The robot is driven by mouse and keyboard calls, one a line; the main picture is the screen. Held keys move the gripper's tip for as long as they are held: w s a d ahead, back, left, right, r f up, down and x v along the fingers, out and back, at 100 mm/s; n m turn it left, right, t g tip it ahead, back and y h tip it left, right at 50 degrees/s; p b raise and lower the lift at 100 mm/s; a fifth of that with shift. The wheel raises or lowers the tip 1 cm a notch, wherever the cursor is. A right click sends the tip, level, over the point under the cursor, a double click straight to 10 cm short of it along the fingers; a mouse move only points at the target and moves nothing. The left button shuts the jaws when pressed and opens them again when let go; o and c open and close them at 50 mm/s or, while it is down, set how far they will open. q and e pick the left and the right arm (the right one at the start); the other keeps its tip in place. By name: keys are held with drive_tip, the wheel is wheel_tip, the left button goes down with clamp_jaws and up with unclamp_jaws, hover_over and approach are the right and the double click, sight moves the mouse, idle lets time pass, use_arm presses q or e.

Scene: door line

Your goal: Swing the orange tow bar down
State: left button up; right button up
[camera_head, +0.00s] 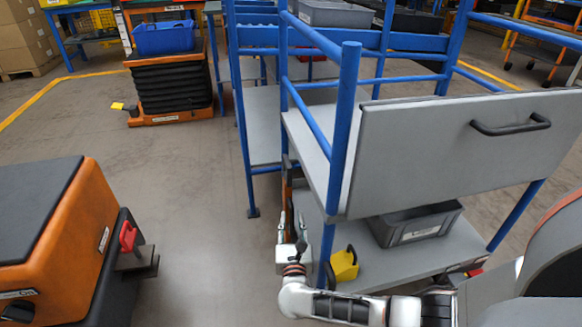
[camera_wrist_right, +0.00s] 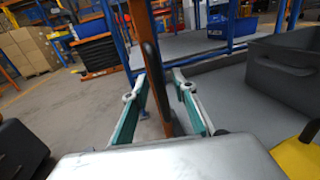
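The orange tow bar (camera_wrist_right: 141,45) stands upright in the right wrist view, with a dark, loop-like part (camera_wrist_right: 153,70) along it. In the head view a narrow strip of the bar (camera_head: 287,192) shows beside the blue corner post of the cart. My right gripper (camera_head: 291,222) is low beside that post. In the wrist view its two green-padded fingers (camera_wrist_right: 160,102) are apart, one on each side of the bar, with gaps visible. Whether either finger touches the bar is unclear. The bar's lower end is hidden by my gripper. My left gripper is not in view.
The blue-framed cart has a grey hinged panel (camera_head: 465,150) with a black handle. A grey bin (camera_head: 415,226) and a yellow object (camera_head: 344,266) are on its lower shelf. An orange-black machine (camera_head: 50,225) with a red hook stands left. Open floor (camera_head: 195,200) lies between.

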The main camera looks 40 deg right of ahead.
clamp_jaws()
drive_tip(key=w+a+f+n+t, duration=0.1)
drive_tip(key=w+a+f+n, duration=0.2)
drive_tip(key=w+a+n, duration=0.2)
drive_tip(key=shift+a+n, duration=1.2)
drive_tip(key=shift+a, duration=0.25)
idle(0.3)
